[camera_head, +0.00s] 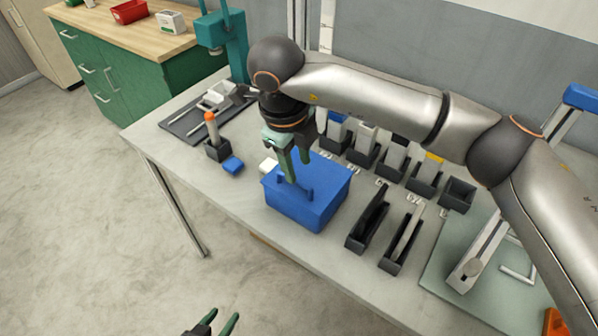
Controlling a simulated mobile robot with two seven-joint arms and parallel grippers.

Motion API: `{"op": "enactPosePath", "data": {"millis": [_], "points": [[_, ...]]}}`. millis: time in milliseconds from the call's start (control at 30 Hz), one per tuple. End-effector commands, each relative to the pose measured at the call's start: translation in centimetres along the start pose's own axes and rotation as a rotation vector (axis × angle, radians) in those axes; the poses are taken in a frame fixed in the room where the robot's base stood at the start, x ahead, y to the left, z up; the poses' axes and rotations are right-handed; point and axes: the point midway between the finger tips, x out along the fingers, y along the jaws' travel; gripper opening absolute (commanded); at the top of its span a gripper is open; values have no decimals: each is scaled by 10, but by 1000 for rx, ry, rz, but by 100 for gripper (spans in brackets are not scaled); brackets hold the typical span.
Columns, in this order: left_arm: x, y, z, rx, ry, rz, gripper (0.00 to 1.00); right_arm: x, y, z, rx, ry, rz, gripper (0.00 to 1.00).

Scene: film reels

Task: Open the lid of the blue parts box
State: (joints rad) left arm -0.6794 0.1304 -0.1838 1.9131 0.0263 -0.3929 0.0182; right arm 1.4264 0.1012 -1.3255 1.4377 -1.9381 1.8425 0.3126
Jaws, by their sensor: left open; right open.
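The blue parts box (318,214) stands on the grey table near its front edge. Its lid looks shut, with a small blue upright handle (309,190) on top. My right gripper (298,172) reaches in from the right and points down over the lid. Its greenish fingers are open, with their tips close to the handle. I cannot tell whether they touch it, and they hide part of the lid. My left gripper (215,324) is open and empty at the bottom edge, in front of the table and away from the box.
Black holders (367,222) stand right of the box, and a row of dark bins (425,178) behind it. An orange-topped tool (211,130) in a black holder, a small blue block (233,166) and a dark tray (196,124) lie left. A green mat (450,270) is at right.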

Motion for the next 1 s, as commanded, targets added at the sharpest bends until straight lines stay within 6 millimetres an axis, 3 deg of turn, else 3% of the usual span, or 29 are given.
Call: {"op": "enactPosePath", "data": {"millis": [100, 300, 667, 1000], "points": [[-4, 1, -4, 0, -1, 0, 50, 22, 0, -1, 0, 3, 2, 44], [-6, 1, -6, 0, -2, 1, 50, 45, 0, 0, 1, 2, 1, 44], [-6, 1, -6, 0, -2, 1, 50, 51, 0, 0, 0, 0, -1, 44], [-6, 1, -6, 0, -1, 1, 50, 51, 0, 0, 0, 0, -1, 8]]}}
